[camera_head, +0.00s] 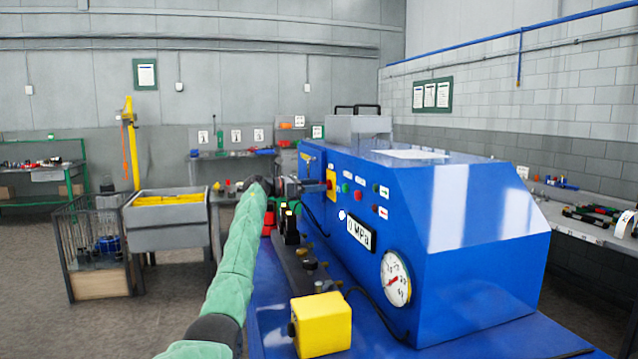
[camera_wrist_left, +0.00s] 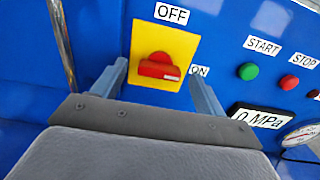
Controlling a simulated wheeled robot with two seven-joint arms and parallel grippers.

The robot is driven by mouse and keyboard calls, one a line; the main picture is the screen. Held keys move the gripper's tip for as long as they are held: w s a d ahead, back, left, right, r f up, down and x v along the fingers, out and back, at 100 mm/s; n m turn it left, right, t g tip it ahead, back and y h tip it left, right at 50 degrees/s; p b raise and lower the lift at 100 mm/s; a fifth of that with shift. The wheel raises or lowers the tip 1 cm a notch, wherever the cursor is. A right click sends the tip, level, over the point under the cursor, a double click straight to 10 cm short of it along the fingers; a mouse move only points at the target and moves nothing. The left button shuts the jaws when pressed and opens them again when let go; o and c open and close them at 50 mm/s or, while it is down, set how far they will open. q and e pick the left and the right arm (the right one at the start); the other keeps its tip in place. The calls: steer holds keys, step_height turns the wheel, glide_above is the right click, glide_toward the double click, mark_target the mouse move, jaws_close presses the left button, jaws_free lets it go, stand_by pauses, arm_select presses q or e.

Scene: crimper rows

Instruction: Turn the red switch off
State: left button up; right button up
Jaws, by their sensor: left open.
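The red switch (camera_wrist_left: 158,68) is a rotary knob on a yellow plate (camera_wrist_left: 178,45) on the blue machine's front panel. The knob lies nearly level, and the white mark on its right end points toward the ON label (camera_wrist_left: 199,71). The OFF label (camera_wrist_left: 171,14) is above the plate. In the head view my left gripper (camera_head: 308,187) is at the panel. My right gripper is not in view.
The blue machine (camera_head: 470,205) carries a green START button (camera_wrist_left: 248,71), a red STOP button (camera_wrist_left: 289,82), a 0 MPa display (camera_wrist_left: 258,117) and a round gauge (camera_head: 396,278). A yellow box (camera_head: 321,324) stands on the ledge in front. A grey bin (camera_head: 165,219) stands at left.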

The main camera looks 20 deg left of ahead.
arm_select(q)
steer(key=shift+x, duration=0.9)
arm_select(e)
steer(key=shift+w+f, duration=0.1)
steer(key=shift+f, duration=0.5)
arm_select(q)
steer(key=c, duration=1)
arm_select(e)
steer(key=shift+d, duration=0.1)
